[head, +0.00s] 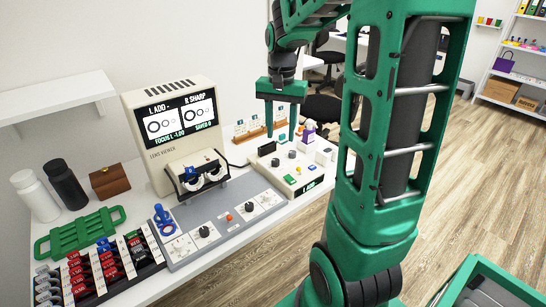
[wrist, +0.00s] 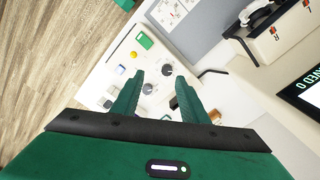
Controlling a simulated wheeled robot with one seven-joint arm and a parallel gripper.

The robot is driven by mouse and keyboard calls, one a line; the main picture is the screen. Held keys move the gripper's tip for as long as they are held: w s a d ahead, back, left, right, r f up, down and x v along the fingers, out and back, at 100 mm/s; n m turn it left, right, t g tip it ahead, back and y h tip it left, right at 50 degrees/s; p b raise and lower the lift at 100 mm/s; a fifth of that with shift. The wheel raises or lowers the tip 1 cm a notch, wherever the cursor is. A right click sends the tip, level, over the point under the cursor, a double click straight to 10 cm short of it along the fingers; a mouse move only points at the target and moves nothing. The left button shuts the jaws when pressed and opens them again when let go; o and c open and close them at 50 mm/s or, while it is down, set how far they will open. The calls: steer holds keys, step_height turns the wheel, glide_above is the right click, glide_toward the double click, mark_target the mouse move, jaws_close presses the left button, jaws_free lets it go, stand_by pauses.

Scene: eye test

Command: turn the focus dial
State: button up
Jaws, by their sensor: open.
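The pale control box (head: 318,172) stands on the white bench, with several dark dials and a small green display. One dial (head: 292,154) and another dial (head: 275,162) show below my gripper (head: 281,137). The gripper is open and empty, fingers pointing down over the box. In the wrist view, one dial (wrist: 167,70) and a second dial (wrist: 148,88) show between the fingertips (wrist: 160,77); contact cannot be told. No label readable here marks the focus dial. The lens machine's screen (head: 181,119) reads "L ADD -", "R SHARP", "FOCUS L -1.00" and "SAVED 0".
A grey panel (head: 218,222) with more dials and a blue joystick (head: 163,218) lies left of the box. A dark lens rack (head: 107,268), a green tray (head: 79,233) and bottles fill the bench's left. My arm hides part of the room at right.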

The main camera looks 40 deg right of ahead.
mark_target(275, 160)
steer(key=w+f, duration=0.1)
steer(key=f, duration=0.6)
steer(key=w+f, duration=0.1)
steer(key=f, duration=0.3)
steer(key=shift+w+d+f, duration=0.2)
steer(key=shift+w+f, duration=0.05)
steer(key=shift+w, duration=0.1)
jaws_close()
